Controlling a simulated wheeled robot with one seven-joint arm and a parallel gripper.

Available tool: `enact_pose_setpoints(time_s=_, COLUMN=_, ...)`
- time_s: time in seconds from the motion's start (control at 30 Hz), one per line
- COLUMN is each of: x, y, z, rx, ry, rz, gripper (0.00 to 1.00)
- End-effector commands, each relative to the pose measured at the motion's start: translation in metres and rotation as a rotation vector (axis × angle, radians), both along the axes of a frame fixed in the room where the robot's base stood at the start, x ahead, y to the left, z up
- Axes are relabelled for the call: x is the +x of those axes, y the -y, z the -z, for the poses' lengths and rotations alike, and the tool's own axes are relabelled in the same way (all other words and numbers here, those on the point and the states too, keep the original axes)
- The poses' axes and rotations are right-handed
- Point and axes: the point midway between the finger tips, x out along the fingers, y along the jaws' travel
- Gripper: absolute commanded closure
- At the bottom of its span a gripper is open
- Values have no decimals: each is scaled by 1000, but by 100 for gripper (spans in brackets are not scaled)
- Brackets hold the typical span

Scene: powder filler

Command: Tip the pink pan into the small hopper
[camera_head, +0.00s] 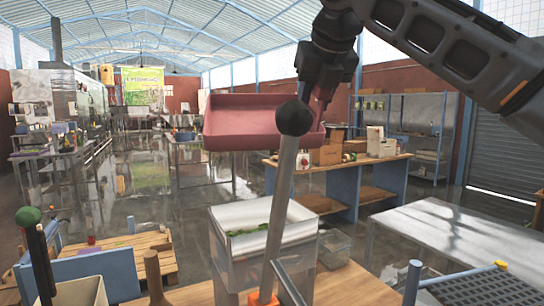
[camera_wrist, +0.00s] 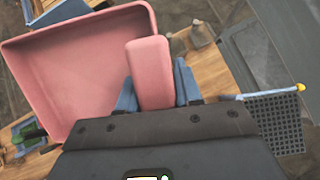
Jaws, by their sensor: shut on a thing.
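The pink pan (camera_head: 240,122) is held up in the air in the head view, roughly level, above and behind a white-rimmed clear-walled box (camera_head: 222,246). This box looks like the small hopper and has something green inside. In the wrist view the pan (camera_wrist: 85,65) fills the upper left, and no contents show in the visible part of its tray. My gripper (camera_wrist: 153,72) is shut on the pan's pink handle, with a blue finger on each side. In the head view my wrist is above the pan's right end, and the fingertips are hard to make out.
A metal rod with a black knob (camera_head: 294,118) stands in front of the box. A grey table (camera_head: 460,240) and black grid (camera_head: 480,288) lie to the right.

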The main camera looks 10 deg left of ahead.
Motion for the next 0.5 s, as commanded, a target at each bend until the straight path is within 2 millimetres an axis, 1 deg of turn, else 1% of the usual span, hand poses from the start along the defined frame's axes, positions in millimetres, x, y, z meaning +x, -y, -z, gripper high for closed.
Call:
enact_pose_setpoints(time_s=0.1, x=0, y=-1, z=-6, rx=-28, ry=-93, rz=-1, gripper=100)
enact_pose_setpoints(time_s=0.5, x=0, y=-1, z=-13, rx=-107, ry=-341, rz=2, gripper=100)
